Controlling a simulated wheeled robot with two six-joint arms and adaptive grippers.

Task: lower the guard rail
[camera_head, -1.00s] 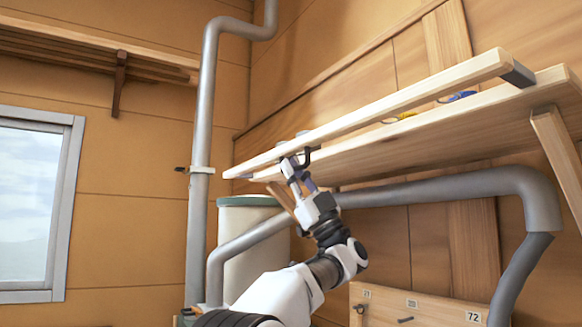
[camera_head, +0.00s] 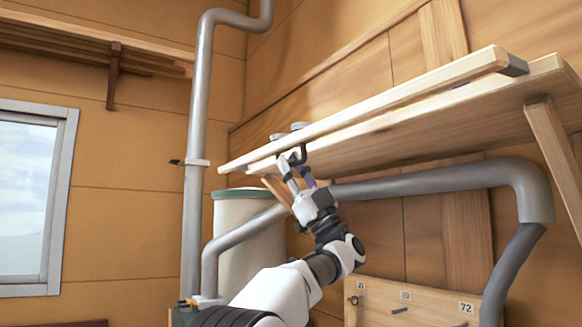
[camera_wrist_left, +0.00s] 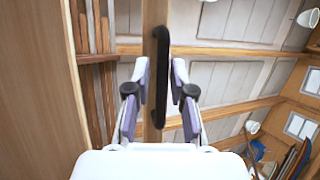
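The guard rail (camera_head: 400,97) is a long pale wooden bar along the front of a wooden shelf (camera_head: 420,138). A narrow gap shows between rail and shelf board. A dark bracket (camera_head: 514,67) is at the rail's right end. A dark handle (camera_head: 301,153) hangs on the rail's left part. My left gripper (camera_head: 291,163) reaches up to it from below. My right gripper is not in view.
A thick grey pipe (camera_head: 440,185) runs below the shelf, close behind my arm. A pale cylindrical tank (camera_head: 245,245) stands left of my arm. A numbered wooden box (camera_head: 415,305) is lower right.

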